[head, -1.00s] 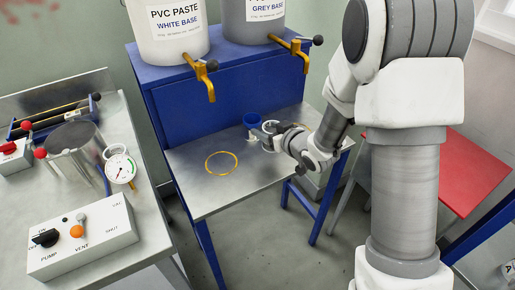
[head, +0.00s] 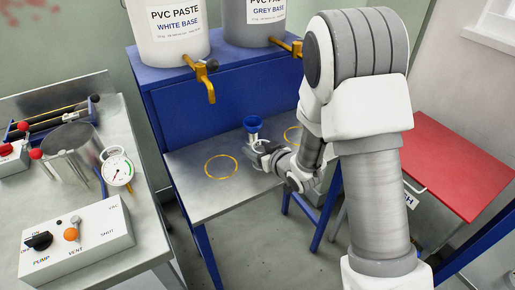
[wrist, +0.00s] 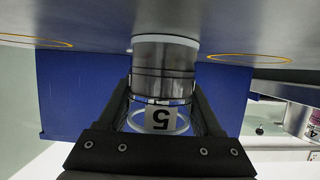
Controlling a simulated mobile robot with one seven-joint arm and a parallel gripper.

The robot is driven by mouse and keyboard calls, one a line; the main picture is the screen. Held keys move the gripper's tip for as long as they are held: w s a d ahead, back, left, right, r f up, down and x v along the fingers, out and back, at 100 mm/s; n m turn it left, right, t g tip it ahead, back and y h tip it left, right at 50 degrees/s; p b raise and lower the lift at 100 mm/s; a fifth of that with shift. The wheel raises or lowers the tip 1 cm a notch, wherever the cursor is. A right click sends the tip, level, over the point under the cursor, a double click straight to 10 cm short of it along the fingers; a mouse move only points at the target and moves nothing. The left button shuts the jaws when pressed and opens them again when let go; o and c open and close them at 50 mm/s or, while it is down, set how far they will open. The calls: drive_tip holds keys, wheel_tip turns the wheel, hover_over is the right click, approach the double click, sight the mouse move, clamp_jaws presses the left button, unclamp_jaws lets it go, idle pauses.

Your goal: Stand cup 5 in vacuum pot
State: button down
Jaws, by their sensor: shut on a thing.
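Cup 5 (wrist: 162,118) shows in the wrist view as a shiny metal cup with a "5" label, inverted in this picture. My gripper (wrist: 165,98) is shut on it, one dark finger on each side. In the head view my gripper (head: 262,153) is over the metal bench, near its back; the cup is mostly hidden there. I cannot tell whether the cup touches the bench. The vacuum pot (head: 75,153) is a metal cylinder on the left table, well away from my gripper, beside a round gauge (head: 118,170).
The bench (head: 200,197) bears yellow rings. Paste containers with yellow taps (head: 206,80) stand above on a blue cabinet (head: 195,110). A pump control box (head: 85,240) sits in front of the pot. A red-topped table (head: 455,170) is at right.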

drive_tip(key=shift+c, duration=0.2)
unclamp_jaws()
drive_tip(key=shift+r+p, duration=0.2)
drive_tip(key=shift+p, duration=0.15)
drive_tip(key=p+v, duration=0.2)
drive_tip(key=v, duration=0.8)
drive_tip(key=shift+w+r, duration=0.1)
drive_tip(key=shift+r, duration=0.05)
drive_tip(key=shift+p+v, duration=1)
drive_tip(key=shift+p, duration=0.6)
